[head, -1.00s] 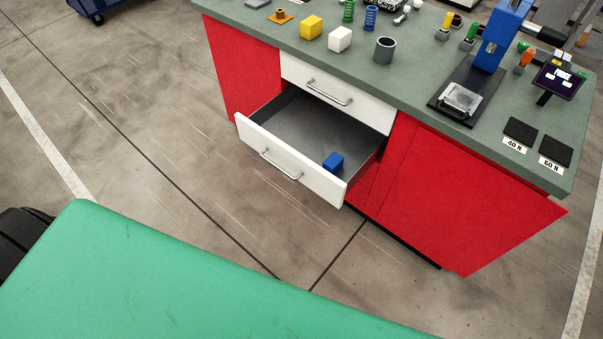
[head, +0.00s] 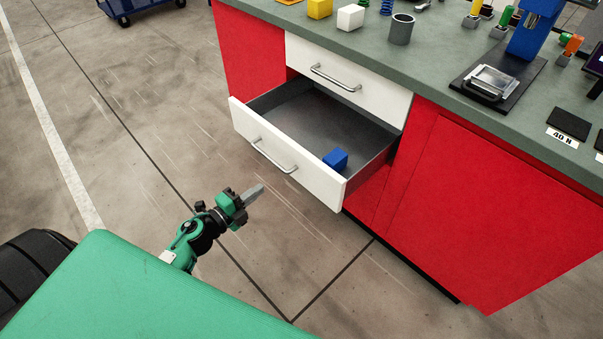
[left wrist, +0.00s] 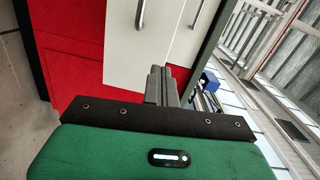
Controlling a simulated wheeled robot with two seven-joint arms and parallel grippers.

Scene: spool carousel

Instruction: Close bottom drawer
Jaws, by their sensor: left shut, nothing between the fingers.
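The bottom drawer (head: 262,143) of the red cabinet stands pulled out, with a white front and a metal bar handle (head: 273,156). A blue block (head: 335,159) lies inside it near the right front. My left gripper (head: 254,193) is shut and empty in front of the drawer and a little below its front panel in the head view, apart from it. In the left wrist view the shut fingers (left wrist: 161,84) point toward a white drawer front (left wrist: 133,48) with a handle. My right gripper is not in view.
The closed top drawer (head: 340,78) sits above the open one. The grey-green worktop (head: 440,70) carries a yellow block (head: 319,9), a white block (head: 351,17), a grey cup (head: 401,29) and a blue press (head: 535,30).

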